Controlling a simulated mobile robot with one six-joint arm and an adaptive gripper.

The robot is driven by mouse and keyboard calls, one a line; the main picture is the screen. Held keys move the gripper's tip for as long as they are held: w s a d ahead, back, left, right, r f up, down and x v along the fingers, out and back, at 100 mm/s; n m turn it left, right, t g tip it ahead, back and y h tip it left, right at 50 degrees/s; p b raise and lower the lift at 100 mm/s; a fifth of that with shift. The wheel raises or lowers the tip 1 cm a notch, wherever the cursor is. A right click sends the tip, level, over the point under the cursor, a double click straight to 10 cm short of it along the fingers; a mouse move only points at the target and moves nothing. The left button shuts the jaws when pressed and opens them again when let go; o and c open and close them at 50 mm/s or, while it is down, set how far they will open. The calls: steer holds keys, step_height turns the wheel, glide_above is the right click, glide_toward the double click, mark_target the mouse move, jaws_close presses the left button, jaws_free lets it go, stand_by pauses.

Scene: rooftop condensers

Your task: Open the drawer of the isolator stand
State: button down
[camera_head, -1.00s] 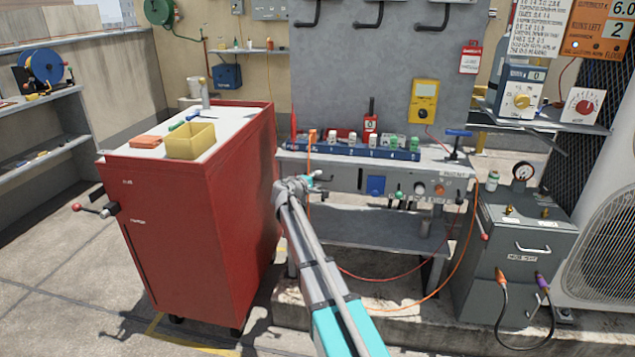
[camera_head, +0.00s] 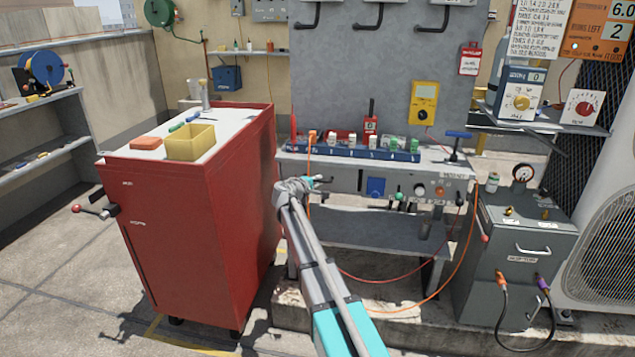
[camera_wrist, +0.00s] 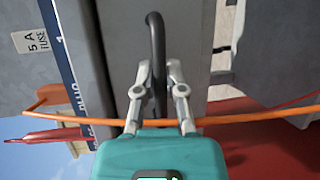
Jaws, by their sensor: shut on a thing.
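The isolator stand (camera_head: 348,215) is the grey bench with a tall grey back panel, in the middle of the head view. Its drawer front (camera_wrist: 118,40) fills part of the wrist view as a plain grey face. A dark curved bar handle (camera_wrist: 155,45) stands out from it. My gripper (camera_wrist: 160,75) has its two grey fingers closed around the handle. In the head view my gripper (camera_head: 318,182) is at the left end of the bench front, and the arm hides part of it. No gap at the drawer is clear.
An orange cable (camera_wrist: 240,118) crosses close to my fingers. A red cabinet (camera_head: 200,220) stands just left of my arm, with a yellow bin (camera_head: 190,142) on top. A grey box (camera_head: 510,265) with cables stands right of the bench. Open floor lies at the front left.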

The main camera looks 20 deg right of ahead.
steer(key=s+a, duration=0.7)
steer(key=s, duration=0.5)
steer(key=shift+s, duration=0.35)
steer(key=c, duration=0.7)
jaws_free()
steer(key=shift+w, duration=0.15)
